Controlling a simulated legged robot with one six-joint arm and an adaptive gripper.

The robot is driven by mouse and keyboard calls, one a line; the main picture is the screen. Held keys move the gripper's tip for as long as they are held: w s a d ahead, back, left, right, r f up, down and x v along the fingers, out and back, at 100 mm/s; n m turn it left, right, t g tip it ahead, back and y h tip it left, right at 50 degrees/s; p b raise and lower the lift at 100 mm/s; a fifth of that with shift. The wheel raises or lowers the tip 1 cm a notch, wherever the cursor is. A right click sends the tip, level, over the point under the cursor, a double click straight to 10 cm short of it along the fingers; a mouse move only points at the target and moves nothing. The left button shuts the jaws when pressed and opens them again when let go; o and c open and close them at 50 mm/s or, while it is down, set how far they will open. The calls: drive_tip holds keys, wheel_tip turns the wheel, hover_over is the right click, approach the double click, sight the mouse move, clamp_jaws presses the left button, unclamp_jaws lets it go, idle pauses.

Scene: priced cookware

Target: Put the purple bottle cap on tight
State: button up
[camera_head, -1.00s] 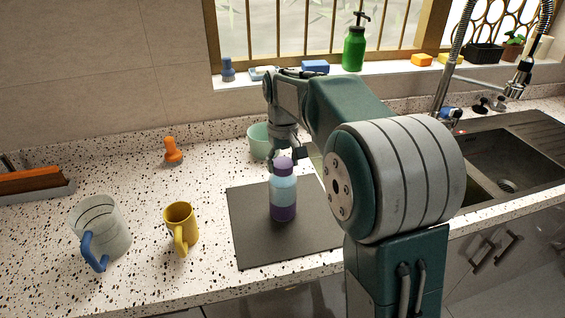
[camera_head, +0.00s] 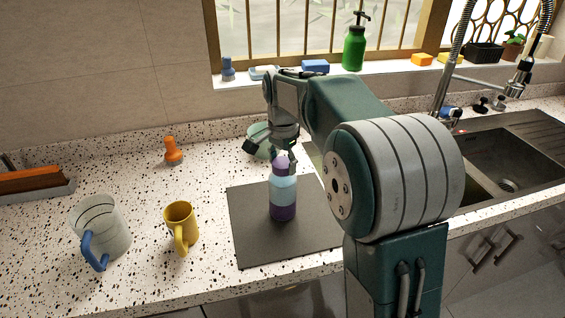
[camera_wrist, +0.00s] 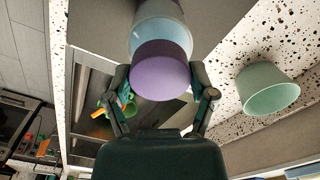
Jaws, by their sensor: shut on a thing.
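The bottle (camera_head: 283,195) stands upright on the dark mat (camera_head: 250,240), with a light blue upper body and a dark purple base. The purple cap (camera_head: 280,163) sits on top of it; whether it is tight cannot be seen. My gripper (camera_head: 281,156) reaches down from above at the cap. In the wrist view the purple cap (camera_wrist: 161,76) lies between the two fingers of my gripper (camera_wrist: 161,82), which are shut on it. The pale blue bottle body (camera_wrist: 160,22) shows beyond the cap.
A mint green bowl (camera_head: 260,132) stands close behind my gripper. A yellow mug (camera_head: 181,222), a glass mug with a blue handle (camera_head: 103,230) and an orange stopper-like object (camera_head: 172,152) stand to the left. The sink (camera_head: 510,165) is at right. Counter between mugs and mat is clear.

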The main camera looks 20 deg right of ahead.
drive_tip(key=m, duration=0.2)
drive_tip(key=shift+f+m, duration=0.15)
drive_tip(key=shift+m, duration=0.15)
drive_tip(key=o, duration=0.9)
drive_tip(key=shift+c, duration=0.2)
drive_tip(key=shift+r, duration=2.55)
